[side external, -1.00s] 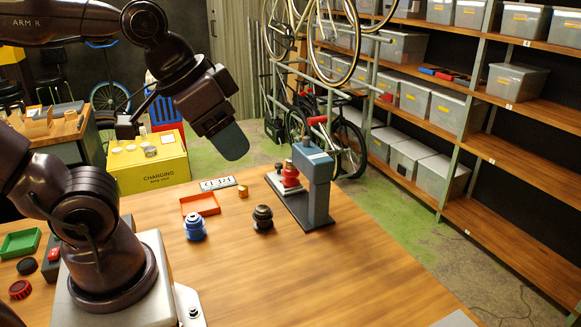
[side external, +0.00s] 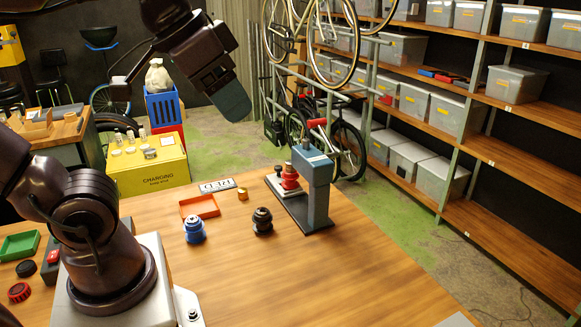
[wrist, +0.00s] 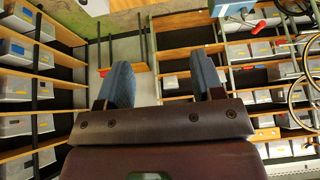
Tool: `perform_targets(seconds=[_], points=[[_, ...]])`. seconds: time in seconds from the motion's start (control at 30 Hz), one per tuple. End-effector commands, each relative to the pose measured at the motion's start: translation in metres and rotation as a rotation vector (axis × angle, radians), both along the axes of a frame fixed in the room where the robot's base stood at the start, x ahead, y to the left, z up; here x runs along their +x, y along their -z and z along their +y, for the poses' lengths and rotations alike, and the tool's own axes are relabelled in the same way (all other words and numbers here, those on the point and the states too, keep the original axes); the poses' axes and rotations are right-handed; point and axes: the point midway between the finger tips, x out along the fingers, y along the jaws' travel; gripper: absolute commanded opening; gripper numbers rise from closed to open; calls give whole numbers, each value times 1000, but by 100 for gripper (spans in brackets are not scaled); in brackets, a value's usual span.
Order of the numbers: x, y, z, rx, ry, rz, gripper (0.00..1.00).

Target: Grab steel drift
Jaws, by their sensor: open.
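I cannot pick out a steel drift in either view. My gripper (side external: 232,102) is raised high above the back of the wooden workbench (side external: 300,270). In the wrist view my gripper (wrist: 163,80) has its two blue-grey fingers spread apart with nothing between them. A blue-grey press (side external: 316,185) stands on a dark base at the back right of the bench, below and right of my gripper. A red piece (side external: 289,177) stands on a pale block beside it.
A blue pot (side external: 194,230), a black pot (side external: 262,221), a small brass cylinder (side external: 243,194), an orange tray (side external: 199,206) and a plate (side external: 217,185) lie on the bench. A green tray (side external: 20,245) is at left. Shelves (side external: 500,160) stand behind.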

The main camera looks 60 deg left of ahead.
Motion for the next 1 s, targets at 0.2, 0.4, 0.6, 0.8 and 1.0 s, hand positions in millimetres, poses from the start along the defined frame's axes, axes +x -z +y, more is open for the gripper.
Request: perform_targets(seconds=[0.2,0.4,0.6,0.8,1.0], points=[[48,-9,54,77,-192,-154,61],[93,-26,123,178,-351,-357,61],[135,-43,219,291,-434,-628,61],[150,-37,284,293,-348,-811,61],[146,-16,313,206,-244,-877,61]])
